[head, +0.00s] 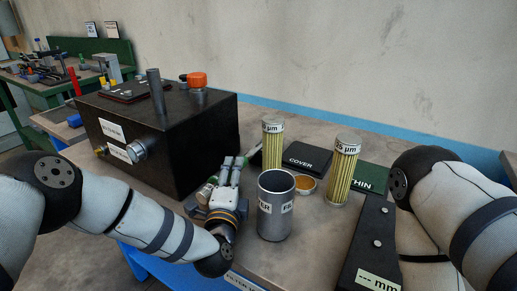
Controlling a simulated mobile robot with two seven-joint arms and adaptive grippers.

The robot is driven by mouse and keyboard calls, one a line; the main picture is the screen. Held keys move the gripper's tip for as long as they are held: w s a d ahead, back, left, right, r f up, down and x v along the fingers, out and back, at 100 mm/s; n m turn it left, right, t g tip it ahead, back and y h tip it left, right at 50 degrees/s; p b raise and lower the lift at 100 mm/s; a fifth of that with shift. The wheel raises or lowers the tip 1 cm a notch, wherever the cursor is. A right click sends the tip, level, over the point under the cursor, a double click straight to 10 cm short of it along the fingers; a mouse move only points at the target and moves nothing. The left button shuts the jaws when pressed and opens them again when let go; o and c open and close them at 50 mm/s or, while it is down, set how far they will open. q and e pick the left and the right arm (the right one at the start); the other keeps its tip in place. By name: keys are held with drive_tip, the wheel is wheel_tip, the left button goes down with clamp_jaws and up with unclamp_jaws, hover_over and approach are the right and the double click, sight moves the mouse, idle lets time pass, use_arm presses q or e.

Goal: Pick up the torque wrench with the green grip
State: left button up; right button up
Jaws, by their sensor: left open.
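My left gripper (233,163) reaches in from the left over the bench, between the black box and the grey metal cup. Its fingers point away from me and are open. I cannot make out a torque wrench with a green grip for certain. A small olive and silver piece (206,192) shows just left of the gripper, partly hidden by it; I cannot tell what it is. My right arm bends at the right edge, and its gripper does not show.
A large black box (182,145) stands left. The grey cup (276,222), two yellow filter cartridges (271,150) (342,178), a black cover plate (306,156) and a green plate (370,177) stand on the bench. A black gauge block (368,240) lies front right.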

use_arm(q)
drive_tip(key=shift+w+d+f, duration=0.1)
drive_tip(key=shift+w+f, duration=0.25)
drive_tip(key=shift+w, duration=0.25)
drive_tip(key=shift+w+r, duration=0.2)
drive_tip(key=shift+r, duration=0.1)
clamp_jaws()
drive_tip(key=shift+r, duration=0.2)
